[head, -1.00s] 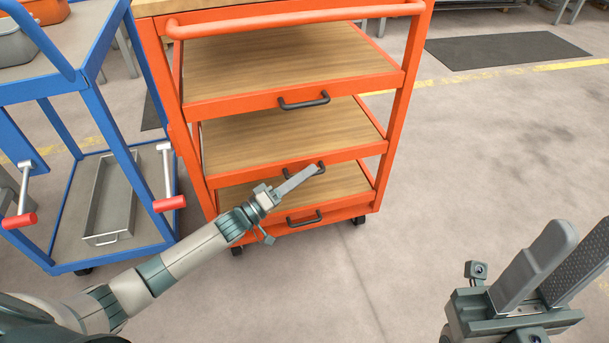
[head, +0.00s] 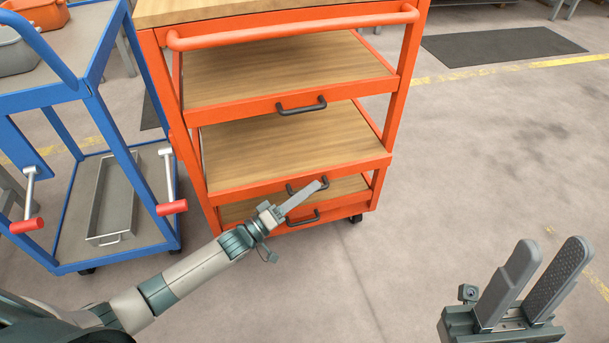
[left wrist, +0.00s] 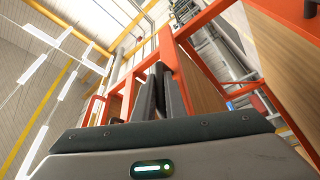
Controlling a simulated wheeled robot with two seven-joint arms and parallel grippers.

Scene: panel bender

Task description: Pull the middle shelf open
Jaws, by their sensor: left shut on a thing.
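The orange cart's middle shelf (head: 285,145) has a wooden top, an orange front rim and a dark bar handle (head: 291,189). The shelf stands partly out towards me, its front past the cart's posts. My left gripper (head: 315,187) is shut on the handle and covers part of it. In the left wrist view the two dark fingers (left wrist: 162,88) are close together in front of orange framing; the handle is hard to make out there. My right gripper (head: 550,252) is open and empty over the floor at the lower right.
The upper shelf (head: 285,75) and lower shelf (head: 345,188) of the cart have handles too. A blue trolley (head: 125,160) with red-ended levers and a grey tray (head: 115,200) stands close on the left. The floor (head: 470,160) to the right is clear.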

